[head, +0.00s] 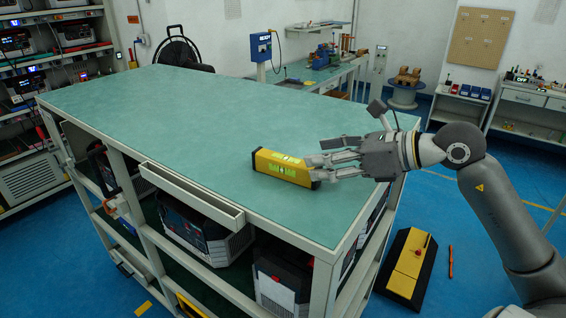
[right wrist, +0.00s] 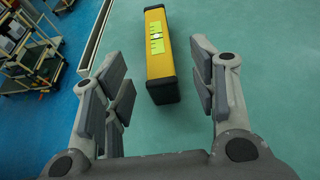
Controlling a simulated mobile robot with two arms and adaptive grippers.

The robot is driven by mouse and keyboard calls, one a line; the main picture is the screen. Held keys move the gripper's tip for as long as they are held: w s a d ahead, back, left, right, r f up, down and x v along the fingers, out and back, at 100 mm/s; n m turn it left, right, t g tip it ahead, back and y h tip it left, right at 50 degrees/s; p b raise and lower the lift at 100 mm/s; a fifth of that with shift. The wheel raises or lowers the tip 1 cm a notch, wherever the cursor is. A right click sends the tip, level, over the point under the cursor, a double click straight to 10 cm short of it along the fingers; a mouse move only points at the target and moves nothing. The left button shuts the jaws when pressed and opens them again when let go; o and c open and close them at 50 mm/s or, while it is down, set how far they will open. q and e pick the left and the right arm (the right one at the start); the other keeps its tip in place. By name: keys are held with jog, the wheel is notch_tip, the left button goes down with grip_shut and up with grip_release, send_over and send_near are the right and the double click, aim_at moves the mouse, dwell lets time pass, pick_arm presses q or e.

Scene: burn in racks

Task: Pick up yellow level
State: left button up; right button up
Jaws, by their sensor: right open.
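The yellow level (head: 285,168) lies on the green top of the workbench, near its right front part. It is a yellow bar with black ends and bright green-yellow windows. My right gripper (head: 318,167) is at the level's right end, and its fingers overlap that end in the head view. In the right wrist view the level (right wrist: 161,52) lies ahead between the open fingers of the right gripper (right wrist: 165,98), with its black end toward me. Clear gaps show between the fingers and the level there. My left gripper is not in view.
The green workbench top (head: 200,110) is otherwise clear. A grey tray (head: 190,194) is fixed along its front edge. Equipment boxes (head: 195,228) sit on the shelf below. A yellow and black case (head: 408,265) and an orange tool (head: 451,262) lie on the blue floor at right.

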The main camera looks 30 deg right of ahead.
aim_at(291, 160)
jog(key=x, duration=0.2)
jog(key=shift+w+a+p, duration=0.1)
jog(key=shift+w+p, duration=0.15)
jog(key=shift+p, duration=0.1)
jog(key=shift+w+a+f, duration=0.15)
jog(key=shift+w+f, duration=0.05)
jog(key=shift+w, duration=0.1)
jog(key=shift+w+a+p, duration=0.25)
jog(key=shift+w+p, duration=0.05)
jog(key=shift+p, duration=0.4)
jog(key=shift+w+a+p, duration=0.2)
jog(key=shift+w+p, duration=0.1)
jog(key=shift+p, duration=0.05)
jog(key=shift+p+x, duration=0.65)
jog(key=shift+x, duration=0.6)
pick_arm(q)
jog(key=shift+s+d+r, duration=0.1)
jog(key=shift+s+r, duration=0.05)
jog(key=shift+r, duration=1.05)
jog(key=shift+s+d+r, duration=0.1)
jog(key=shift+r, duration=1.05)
pick_arm(e)
jog(key=shift+w+a+f, duration=0.2)
jog(key=shift+w+f, duration=0.1)
jog(key=shift+w, duration=0.1)
jog(key=shift+c, duration=0.3)
grip_shut()
